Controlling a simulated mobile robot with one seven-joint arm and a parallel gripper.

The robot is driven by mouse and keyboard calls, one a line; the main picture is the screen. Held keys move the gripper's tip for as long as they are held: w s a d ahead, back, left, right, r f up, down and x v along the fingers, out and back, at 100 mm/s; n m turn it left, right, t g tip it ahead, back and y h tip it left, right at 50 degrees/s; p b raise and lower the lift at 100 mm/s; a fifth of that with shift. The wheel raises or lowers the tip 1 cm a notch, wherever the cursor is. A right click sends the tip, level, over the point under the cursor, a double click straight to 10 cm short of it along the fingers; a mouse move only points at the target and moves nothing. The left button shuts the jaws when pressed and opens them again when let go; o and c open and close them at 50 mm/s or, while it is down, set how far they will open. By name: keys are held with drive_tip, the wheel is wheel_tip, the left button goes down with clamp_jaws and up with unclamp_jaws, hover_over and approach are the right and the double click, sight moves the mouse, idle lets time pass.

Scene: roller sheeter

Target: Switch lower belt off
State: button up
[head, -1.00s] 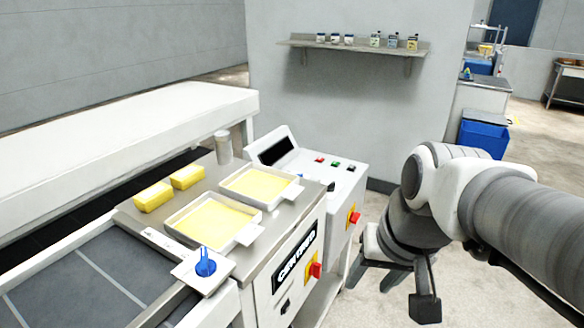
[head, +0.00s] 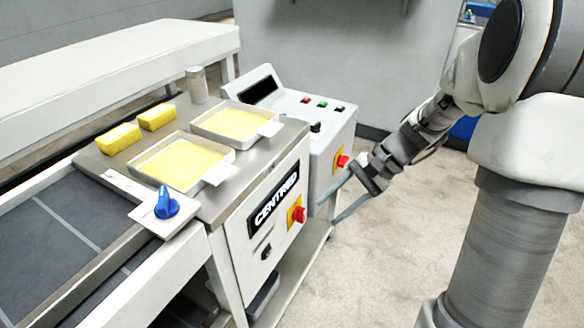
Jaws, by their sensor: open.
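The sheeter's front panel carries a "CENTRED" sign (head: 275,201). Below the sign is a small black switch (head: 266,251), and to its right a red rotary switch on a yellow plate (head: 297,214). Another red switch on a yellow plate (head: 341,161) sits on the console's side. A blue knob (head: 166,203) stands on a white plate at the belt's near corner. I cannot tell which control is for the lower belt. My gripper (head: 330,208) is open and empty, to the right of the front panel, with its fingers pointing left toward it. I see no contact with any switch.
The console (head: 310,128) has a dark screen, coloured buttons and a black knob on top. Two trays of yellow filling (head: 236,124) and two yellow blocks (head: 118,138) sit on the metal top. The floor (head: 385,265) right of the machine is clear.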

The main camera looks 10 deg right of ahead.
drive_tip(key=w+d+f+m+t+y+b, duration=0.1)
drive_tip(key=w+d+f+m+y+b, duration=0.15)
drive_tip(key=f, duration=0.35)
drive_tip(key=w+d+f+m+t+y+b, duration=0.1)
drive_tip(key=w+d+f+m+t+y, duration=0.1)
drive_tip(key=w+f+m+y, duration=0.3)
drive_tip(key=m+t+b, duration=0.3)
drive_tip(key=m+t, duration=0.4)
drive_tip(key=t, duration=0.1)
approach(304, 213)
drive_tip(key=shift+h, duration=0.45)
drive_tip(key=b+x, duration=0.1)
drive_tip(key=x, duration=0.7)
drive_tip(key=shift+w+a+r+b, duration=0.15)
drive_tip(key=shift+w+a+b, duration=0.1)
drive_tip(key=shift+b, duration=0.15)
clamp_jaws()
